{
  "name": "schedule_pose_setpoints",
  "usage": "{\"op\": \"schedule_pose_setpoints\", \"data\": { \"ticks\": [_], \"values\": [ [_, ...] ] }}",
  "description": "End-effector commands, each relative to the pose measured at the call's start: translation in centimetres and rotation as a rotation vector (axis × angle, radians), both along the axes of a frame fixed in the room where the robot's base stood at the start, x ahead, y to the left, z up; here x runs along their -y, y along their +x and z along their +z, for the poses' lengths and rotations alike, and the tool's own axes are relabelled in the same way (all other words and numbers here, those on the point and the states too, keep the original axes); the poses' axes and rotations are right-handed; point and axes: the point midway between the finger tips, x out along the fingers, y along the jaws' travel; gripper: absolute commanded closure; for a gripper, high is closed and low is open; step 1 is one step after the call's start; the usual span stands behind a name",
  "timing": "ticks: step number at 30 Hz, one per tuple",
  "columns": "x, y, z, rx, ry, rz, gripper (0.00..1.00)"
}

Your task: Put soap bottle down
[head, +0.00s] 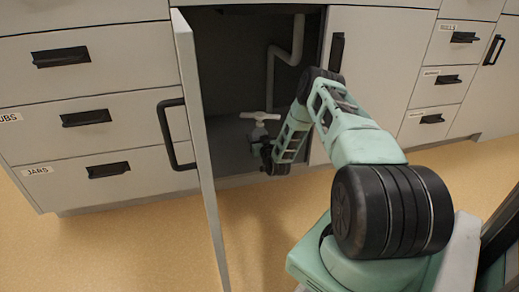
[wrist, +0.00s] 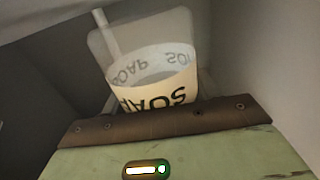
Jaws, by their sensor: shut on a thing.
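The soap bottle (wrist: 150,95) shows in the wrist view as a pale translucent body with a cream band lettered SOAP. It is held against my gripper (wrist: 160,120), whose brown edge hides its near part. In the head view my gripper (head: 265,152) reaches into the open cabinet, low down, and is shut on the bottle. A white T-shaped top (head: 260,116), which looks like the bottle's pump, shows just above it. The fingers are mostly hidden by my arm. I cannot tell whether the bottle touches the cabinet floor.
The open cabinet (head: 233,95) is dark inside, with a grey pipe (head: 297,40) at the back right. Its open door (head: 195,110) stands out on the left of my arm. Drawers (head: 90,120) flank it on the left. The tan floor (head: 130,240) at front left is clear.

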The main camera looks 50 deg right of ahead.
Motion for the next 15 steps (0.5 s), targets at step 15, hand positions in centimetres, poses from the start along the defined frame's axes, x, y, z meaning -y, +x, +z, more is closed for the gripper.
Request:
{"op": "schedule_pose_setpoints", "data": {
  "ticks": [15],
  "values": [
    [0.1, 0.0, -3.3, 0.002, -0.002, -0.001, 0.80]
  ]
}}
